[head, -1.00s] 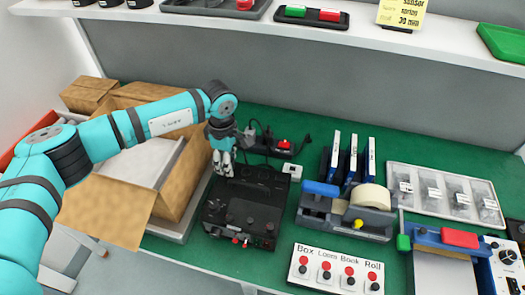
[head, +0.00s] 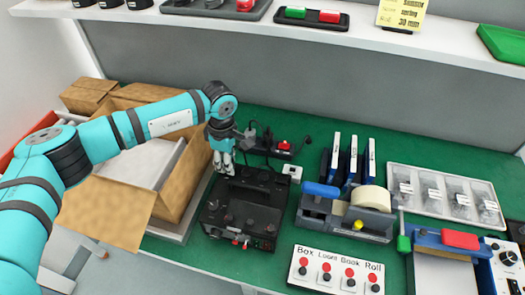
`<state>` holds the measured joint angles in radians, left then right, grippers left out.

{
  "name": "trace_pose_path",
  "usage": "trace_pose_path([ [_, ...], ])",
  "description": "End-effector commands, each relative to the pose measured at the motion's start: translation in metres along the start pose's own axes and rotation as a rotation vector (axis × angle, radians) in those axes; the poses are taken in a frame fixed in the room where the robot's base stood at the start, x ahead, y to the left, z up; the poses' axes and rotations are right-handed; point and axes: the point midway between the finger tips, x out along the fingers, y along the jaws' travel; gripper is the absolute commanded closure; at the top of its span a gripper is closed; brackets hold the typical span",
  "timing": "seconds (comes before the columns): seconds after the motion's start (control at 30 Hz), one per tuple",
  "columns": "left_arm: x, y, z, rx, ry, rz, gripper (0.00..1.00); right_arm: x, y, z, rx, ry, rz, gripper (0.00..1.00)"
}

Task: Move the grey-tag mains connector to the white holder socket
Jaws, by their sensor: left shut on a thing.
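My left gripper (head: 224,166) points down at the back left edge of the black device with knobs (head: 240,207). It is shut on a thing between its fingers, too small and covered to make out. A grey plug-like piece (head: 247,134) stands just right of the gripper, by a black power strip (head: 281,149) with a red switch. A small white socket block (head: 293,172) lies on the green mat in front of the strip. I cannot make out a grey tag. My right gripper is not in view.
An open cardboard box (head: 180,180) stands left, under my left arm. A tape dispenser (head: 345,211), blue-spined folders (head: 350,160) and a labelled button panel (head: 337,270) stand right. A shelf (head: 300,32) crosses above.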

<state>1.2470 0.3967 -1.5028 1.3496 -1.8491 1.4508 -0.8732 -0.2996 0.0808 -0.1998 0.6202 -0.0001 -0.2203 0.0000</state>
Motion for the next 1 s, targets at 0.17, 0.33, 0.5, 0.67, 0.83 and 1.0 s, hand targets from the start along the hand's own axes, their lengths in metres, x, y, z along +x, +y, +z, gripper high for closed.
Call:
trace_pose_path([
  [0.17, -0.004, 0.001, 0.000, -0.001, 0.000, 0.003, 1.00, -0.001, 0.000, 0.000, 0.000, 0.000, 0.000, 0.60],
  [0.33, -0.011, 0.001, 0.000, -0.001, 0.000, 0.003, 1.00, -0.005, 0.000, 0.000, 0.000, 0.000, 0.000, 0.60],
  [0.5, -0.019, 0.001, 0.000, -0.001, 0.000, 0.003, 1.00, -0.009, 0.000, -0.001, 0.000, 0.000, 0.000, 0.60],
  [0.67, -0.027, 0.001, 0.000, -0.001, -0.001, 0.003, 1.00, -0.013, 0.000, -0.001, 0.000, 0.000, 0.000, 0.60],
  [0.83, -0.033, 0.001, 0.000, 0.000, -0.001, 0.002, 1.00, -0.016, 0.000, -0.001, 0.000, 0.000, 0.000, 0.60],
  [1.0, -0.033, 0.001, 0.000, 0.000, -0.001, 0.002, 1.00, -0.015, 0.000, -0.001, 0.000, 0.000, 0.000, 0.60],
])
